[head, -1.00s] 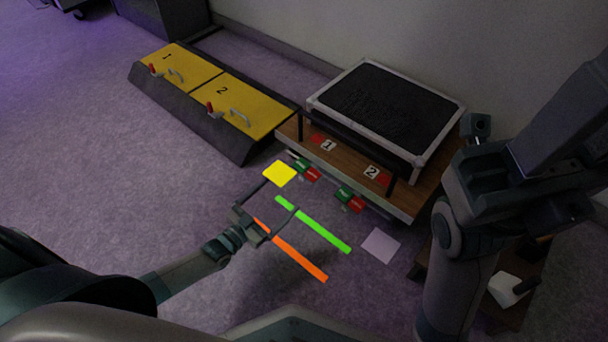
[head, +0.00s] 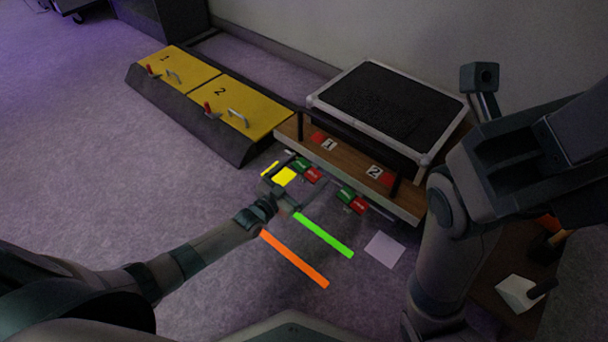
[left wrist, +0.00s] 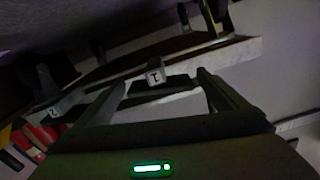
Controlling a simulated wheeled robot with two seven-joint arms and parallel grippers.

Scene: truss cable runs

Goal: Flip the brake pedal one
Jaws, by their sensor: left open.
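Brake pedal one, a green (head: 301,165) and red (head: 313,175) pair of pads, sits low at the front edge of the wooden cart (head: 400,204), under the label 1. Pedal two, a similar green and red pair (head: 353,200), is to its right under label 2. My left gripper (head: 303,172) is open and empty, its fingers reaching to just in front of pedal one. My right gripper is out of view.
A black-topped, white-framed unit (head: 385,108) stands on the cart. Yellow numbered hatches (head: 240,109) lie to the left. Open floor lies further left.

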